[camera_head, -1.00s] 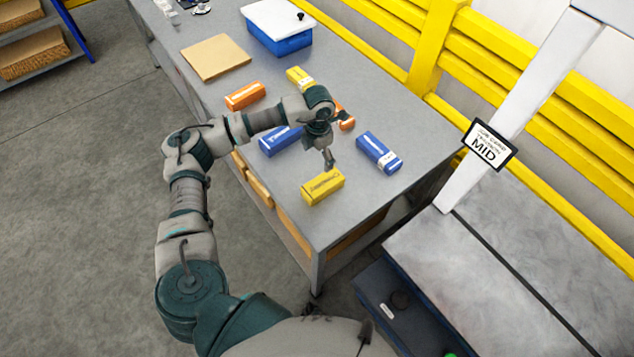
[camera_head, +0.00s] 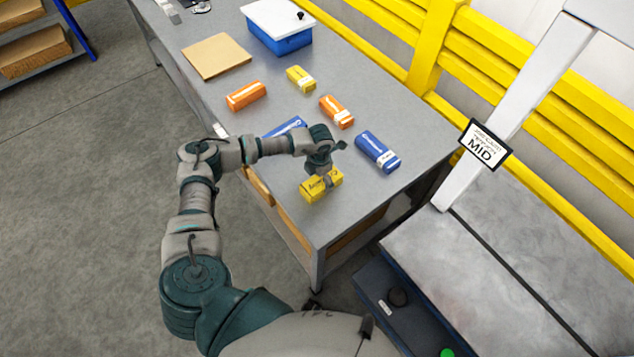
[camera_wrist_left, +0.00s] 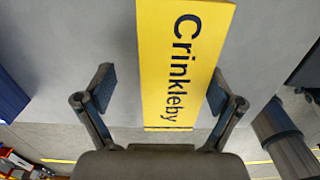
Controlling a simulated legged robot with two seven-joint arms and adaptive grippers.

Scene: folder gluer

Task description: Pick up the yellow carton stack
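A yellow carton stack (camera_head: 314,189) lies near the front edge of the grey table (camera_head: 345,212). My left gripper (camera_head: 322,180) is right over it and hides part of its top. In the left wrist view the yellow carton stack (camera_wrist_left: 184,60), printed "Crinkleby", lies between the two spread fingers of my left gripper (camera_wrist_left: 160,98), with a gap at each side. A second, smaller yellow carton (camera_head: 301,79) lies farther back on the table. My right gripper is not in view.
A blue carton (camera_head: 378,152) lies right of the gripper; another blue one (camera_head: 287,128) is partly behind my arm. Orange cartons (camera_head: 337,112) (camera_head: 246,95) lie farther back, with a brown board (camera_head: 216,57) and a blue bin (camera_head: 280,42). A yellow rail (camera_head: 430,50) runs along the right.

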